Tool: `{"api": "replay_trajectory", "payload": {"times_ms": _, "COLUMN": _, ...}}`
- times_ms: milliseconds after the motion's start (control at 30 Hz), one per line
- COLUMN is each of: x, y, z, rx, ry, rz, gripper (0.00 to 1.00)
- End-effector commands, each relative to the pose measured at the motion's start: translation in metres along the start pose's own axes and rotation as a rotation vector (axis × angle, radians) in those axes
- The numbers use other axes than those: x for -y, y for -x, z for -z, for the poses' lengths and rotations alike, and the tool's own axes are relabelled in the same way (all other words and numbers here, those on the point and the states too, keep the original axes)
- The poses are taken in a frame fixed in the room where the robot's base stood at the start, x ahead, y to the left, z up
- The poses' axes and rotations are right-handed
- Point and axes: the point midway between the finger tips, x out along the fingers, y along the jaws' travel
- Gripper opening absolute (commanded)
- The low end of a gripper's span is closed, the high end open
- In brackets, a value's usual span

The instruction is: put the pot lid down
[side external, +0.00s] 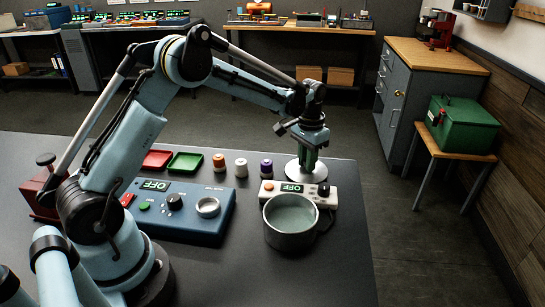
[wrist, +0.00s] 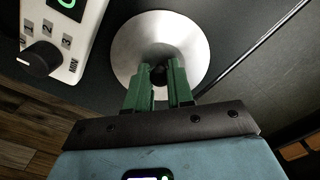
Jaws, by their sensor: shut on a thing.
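The pot lid (side external: 305,170) is a round, pale metal disc behind the white device. My gripper (side external: 309,155) is above it, with green fingers pointing down. In the wrist view, the fingers of my gripper (wrist: 159,80) are shut on the dark knob at the centre of the lid (wrist: 178,35). I cannot tell whether the lid touches the table or hangs just above it. The pot (side external: 290,222) is grey metal, open and empty-looking, with a dark handle on its right. It stands in front of the white device.
The white device (side external: 268,197) reads OFF and has a dark knob; it also shows in the wrist view (wrist: 62,38). A blue control box (side external: 185,220), red tray (side external: 157,159), green tray (side external: 186,163) and several small bottles (side external: 240,167) stand to the left. The table's right edge (side external: 366,215) is close by.

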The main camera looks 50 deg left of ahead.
Motion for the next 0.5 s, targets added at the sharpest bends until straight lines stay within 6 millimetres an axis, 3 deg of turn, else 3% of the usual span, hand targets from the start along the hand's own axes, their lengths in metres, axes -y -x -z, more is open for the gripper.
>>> {"api": "replay_trajectory", "payload": {"times_ms": 67, "x": 0.0, "y": -0.0024, "z": 0.0001, "rx": 0.0, "ry": 0.0, "rz": 0.0, "gripper": 0.0}}
{"api": "replay_trajectory", "payload": {"times_ms": 100, "x": 0.0, "y": -0.0022, "z": 0.0001, "rx": 0.0, "ry": 0.0, "rz": 0.0, "gripper": 0.26}}
{"api": "replay_trajectory", "payload": {"times_ms": 233, "x": -0.0001, "y": -0.0021, "z": 0.0, "rx": 0.0, "ry": 0.0, "rz": 0.0, "gripper": 0.46}}
{"api": "replay_trajectory", "payload": {"times_ms": 500, "x": -0.0001, "y": -0.0017, "z": 0.0, "rx": 0.0, "ry": 0.0, "rz": 0.0, "gripper": 0.47}}
